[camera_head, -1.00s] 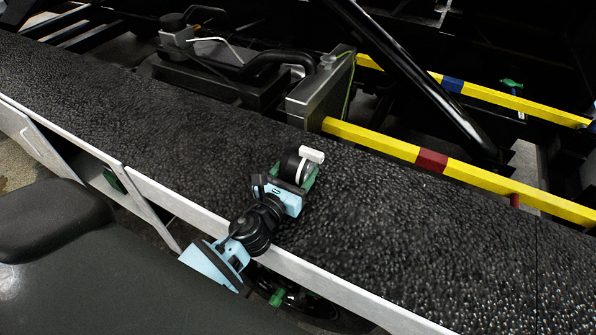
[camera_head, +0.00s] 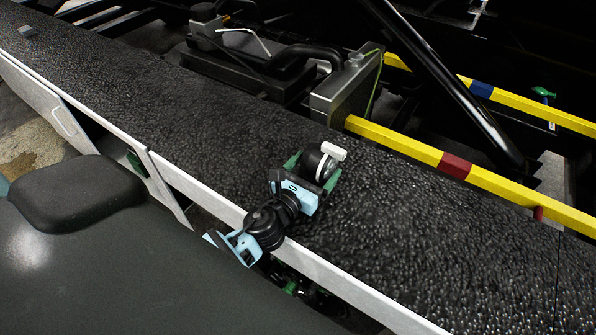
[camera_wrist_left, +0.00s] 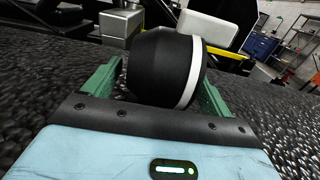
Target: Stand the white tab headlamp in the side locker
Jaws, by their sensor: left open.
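The side locker (camera_head: 128,158) is a dark opening in the loader's side at left, partly hidden, with something green inside. My right gripper is not in view.
A yellow rail (camera_head: 400,140) with a red band runs behind the belt (camera_head: 190,115). A grey metal box (camera_head: 345,95) stands beyond it. A small grey block (camera_head: 26,31) lies at the belt's far left. The belt around the headlamp is clear.

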